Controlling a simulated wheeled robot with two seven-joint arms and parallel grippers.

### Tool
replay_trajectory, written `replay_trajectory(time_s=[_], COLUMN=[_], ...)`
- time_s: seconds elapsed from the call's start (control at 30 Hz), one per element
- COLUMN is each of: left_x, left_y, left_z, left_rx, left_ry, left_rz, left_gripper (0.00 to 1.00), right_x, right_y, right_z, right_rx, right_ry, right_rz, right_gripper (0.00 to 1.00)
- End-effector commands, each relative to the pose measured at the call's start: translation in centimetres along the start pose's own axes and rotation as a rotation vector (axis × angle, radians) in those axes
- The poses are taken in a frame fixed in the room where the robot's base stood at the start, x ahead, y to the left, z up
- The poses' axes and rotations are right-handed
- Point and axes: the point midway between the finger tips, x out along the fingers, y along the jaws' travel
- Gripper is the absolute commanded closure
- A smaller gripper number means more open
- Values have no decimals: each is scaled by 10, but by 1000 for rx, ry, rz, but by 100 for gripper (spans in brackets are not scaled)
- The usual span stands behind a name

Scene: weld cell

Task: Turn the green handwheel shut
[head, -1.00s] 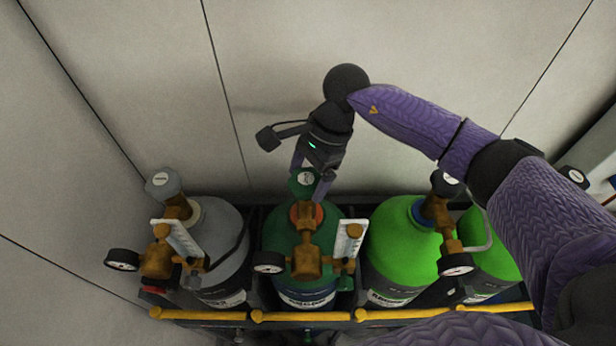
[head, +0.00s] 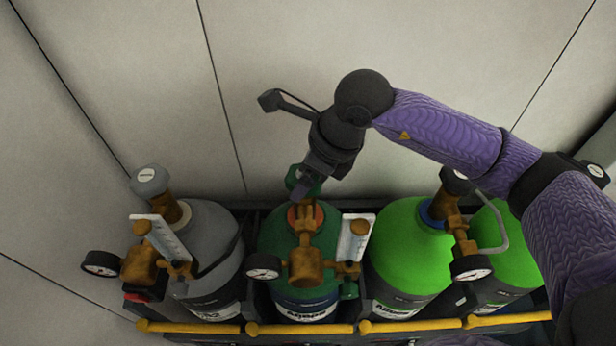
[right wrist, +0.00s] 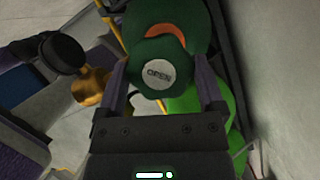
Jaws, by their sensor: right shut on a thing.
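The green handwheel (head: 304,181) sits on top of the dark green cylinder (head: 270,235), above its brass valve. In the right wrist view the handwheel (right wrist: 158,72) shows a pale round label reading OPEN. My right gripper (head: 308,188) reaches it from above and behind. In the right wrist view its two fingers (right wrist: 164,84) lie on either side of the wheel, shut on its rim. In the head view my gripper and wrist partly cover the handwheel. My left gripper is not in view.
A grey cylinder (head: 212,235) stands to the left and a bright green cylinder (head: 400,250) to the right, each with brass regulators and gauges. A yellow rail (head: 300,329) runs along the front. A pale wall (head: 300,80) stands close behind.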

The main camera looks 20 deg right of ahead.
Motion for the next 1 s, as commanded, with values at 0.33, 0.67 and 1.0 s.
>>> replay_trajectory(time_s=[0.33, 0.67, 1.0], left_x=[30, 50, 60], left_y=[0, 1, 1], left_z=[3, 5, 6], left_rx=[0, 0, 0], left_ry=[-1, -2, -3], left_rz=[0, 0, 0], left_gripper=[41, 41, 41], right_x=[3, 2, 1], right_y=[1, 2, 2], right_z=[0, 1, 1], right_rx=[296, 534, 669], right_ry=[-10, -13, -14], right_rz=[-126, -223, -278], right_gripper=[72, 72, 72])
